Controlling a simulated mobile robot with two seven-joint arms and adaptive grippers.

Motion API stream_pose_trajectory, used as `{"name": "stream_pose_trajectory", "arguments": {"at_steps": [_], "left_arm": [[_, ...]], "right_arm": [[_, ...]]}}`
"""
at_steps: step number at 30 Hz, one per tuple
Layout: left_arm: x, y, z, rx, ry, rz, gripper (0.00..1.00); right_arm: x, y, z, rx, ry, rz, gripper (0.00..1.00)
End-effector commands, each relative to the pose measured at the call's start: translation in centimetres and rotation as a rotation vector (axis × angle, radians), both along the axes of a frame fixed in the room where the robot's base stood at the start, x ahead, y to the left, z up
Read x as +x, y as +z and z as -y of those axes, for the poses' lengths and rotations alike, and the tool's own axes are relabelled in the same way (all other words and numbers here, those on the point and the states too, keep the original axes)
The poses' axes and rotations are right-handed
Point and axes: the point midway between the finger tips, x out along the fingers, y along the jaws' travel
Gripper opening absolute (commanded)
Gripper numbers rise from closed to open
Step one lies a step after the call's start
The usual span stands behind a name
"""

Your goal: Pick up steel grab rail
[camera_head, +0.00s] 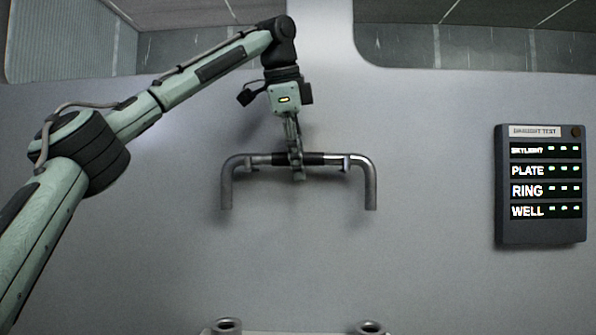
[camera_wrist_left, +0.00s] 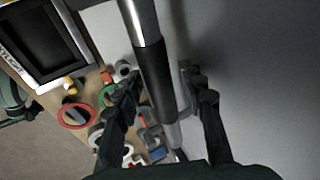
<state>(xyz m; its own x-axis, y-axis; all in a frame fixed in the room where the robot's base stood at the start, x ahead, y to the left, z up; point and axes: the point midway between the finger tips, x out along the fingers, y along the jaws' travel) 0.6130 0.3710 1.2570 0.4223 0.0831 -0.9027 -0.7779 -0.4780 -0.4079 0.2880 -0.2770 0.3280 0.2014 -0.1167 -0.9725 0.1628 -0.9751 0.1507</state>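The steel grab rail (camera_head: 237,162) is a U-shaped grey tube with its two legs pointing down and a dark grip in its middle. It is at the pale wall, with a small clip-like part near each end of its bar. My left gripper (camera_head: 296,170) reaches down over the middle of the bar. In the left wrist view the rail (camera_wrist_left: 157,84) runs between the two black fingers (camera_wrist_left: 160,88). The fingers stand apart, with a gap showing between the rail and the right finger. The right gripper is in neither view.
A dark panel with lit labels (camera_head: 540,225) is on the wall at the right. Two round metal sockets (camera_head: 227,325) (camera_head: 370,327) show at the bottom edge. In the left wrist view, a board below holds several loose parts, including a red ring (camera_wrist_left: 76,114). The wall around the rail is clear.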

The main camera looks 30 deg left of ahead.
Motion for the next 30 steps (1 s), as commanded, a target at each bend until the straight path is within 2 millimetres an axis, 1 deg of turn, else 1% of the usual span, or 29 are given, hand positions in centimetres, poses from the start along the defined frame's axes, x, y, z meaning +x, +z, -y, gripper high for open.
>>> {"name": "stream_pose_trajectory", "arguments": {"at_steps": [1,8,9,25,30], "left_arm": [[0.0,0.01,0.01,0.0,0.0,0.0,0.3],[0.0,0.03,0.01,0.0,0.0,0.0,0.01],[0.0,0.03,0.01,0.0,0.0,0.0,0.0],[-0.02,0.21,0.05,0.0,0.0,0.004,0.0],[-0.13,0.55,0.18,0.0,-0.002,0.005,0.0]], "right_arm": [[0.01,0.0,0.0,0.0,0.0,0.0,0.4],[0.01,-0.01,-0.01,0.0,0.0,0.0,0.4],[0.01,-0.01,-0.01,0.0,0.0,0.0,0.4],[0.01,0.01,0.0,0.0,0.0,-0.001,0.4],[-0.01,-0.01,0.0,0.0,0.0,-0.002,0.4]]}}
